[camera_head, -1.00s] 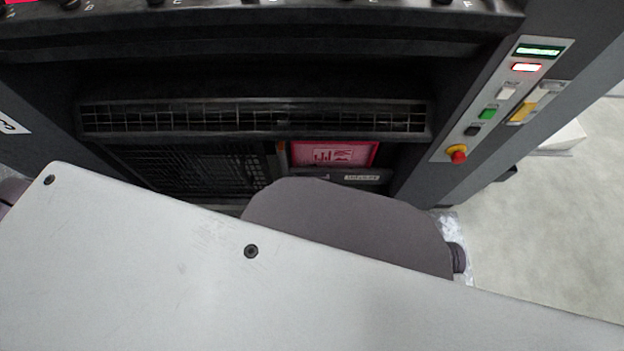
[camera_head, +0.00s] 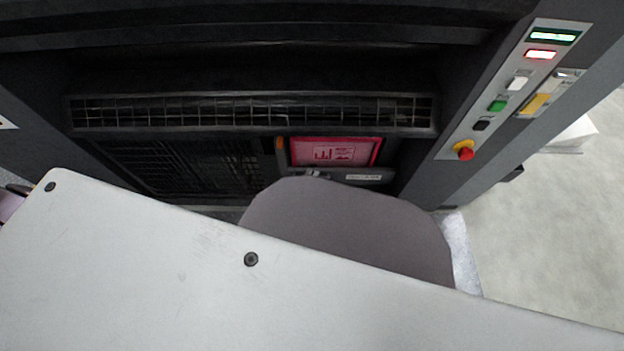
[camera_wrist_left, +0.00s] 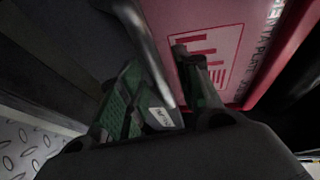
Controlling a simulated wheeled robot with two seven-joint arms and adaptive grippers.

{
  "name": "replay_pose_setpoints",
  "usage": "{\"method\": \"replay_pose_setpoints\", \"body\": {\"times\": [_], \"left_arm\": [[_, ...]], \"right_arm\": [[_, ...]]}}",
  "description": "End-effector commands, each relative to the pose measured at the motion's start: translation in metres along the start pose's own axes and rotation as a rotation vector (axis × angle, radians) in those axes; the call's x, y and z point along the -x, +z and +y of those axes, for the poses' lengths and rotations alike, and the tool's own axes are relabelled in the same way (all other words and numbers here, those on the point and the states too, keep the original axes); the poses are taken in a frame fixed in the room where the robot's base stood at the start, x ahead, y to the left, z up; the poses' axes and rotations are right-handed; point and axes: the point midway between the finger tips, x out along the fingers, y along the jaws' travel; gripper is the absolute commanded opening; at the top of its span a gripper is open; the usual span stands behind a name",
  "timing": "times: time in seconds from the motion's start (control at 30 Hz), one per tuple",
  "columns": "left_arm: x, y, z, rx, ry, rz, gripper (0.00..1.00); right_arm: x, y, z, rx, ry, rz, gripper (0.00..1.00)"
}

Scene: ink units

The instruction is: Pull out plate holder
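The plate holder is a pink-red panel (camera_head: 335,152) set in the dark machine front, below the grille. In the left wrist view its pink face (camera_wrist_left: 215,40) with printed lettering fills the upper right. A grey metal bar handle (camera_wrist_left: 152,55) runs in front of it. My left gripper (camera_wrist_left: 155,57) has its fingers apart, one on each side of the bar, with visible gaps near the tips. I cannot tell whether either finger touches the bar. In the head view only a small part of this gripper (camera_head: 318,174) shows at the panel's lower edge. My right gripper is not visible.
A long grille (camera_head: 250,112) runs above the panel. A control strip with a red knob (camera_head: 465,152) and several buttons stands to the right. Open floor (camera_head: 540,240) lies further right. My own large pale and grey body parts hide the lower view.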

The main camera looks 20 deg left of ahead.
Motion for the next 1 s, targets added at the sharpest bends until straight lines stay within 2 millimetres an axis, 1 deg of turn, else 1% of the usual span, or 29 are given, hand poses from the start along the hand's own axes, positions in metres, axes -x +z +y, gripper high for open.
{"method": "replay_pose_setpoints", "body": {"times": [0.2,0.53,0.57,0.8,1.0], "left_arm": [[-0.0088,0.0001,0.0009,0.001,0.002,0.000,0.34],[-0.0098,-0.0001,0.0002,0.001,0.001,0.000,0.34],[-0.0097,-0.0001,0.0002,0.000,0.001,0.000,0.31],[-0.0096,-0.0001,0.0003,0.000,0.001,0.000,0.00],[-0.0095,-0.0001,0.0004,0.000,0.001,0.000,0.00]], "right_arm": [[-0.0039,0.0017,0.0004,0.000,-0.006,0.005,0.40],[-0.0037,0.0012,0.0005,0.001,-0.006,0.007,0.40],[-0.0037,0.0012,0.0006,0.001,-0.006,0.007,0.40],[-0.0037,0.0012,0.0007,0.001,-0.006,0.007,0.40],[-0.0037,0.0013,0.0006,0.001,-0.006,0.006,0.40]]}}
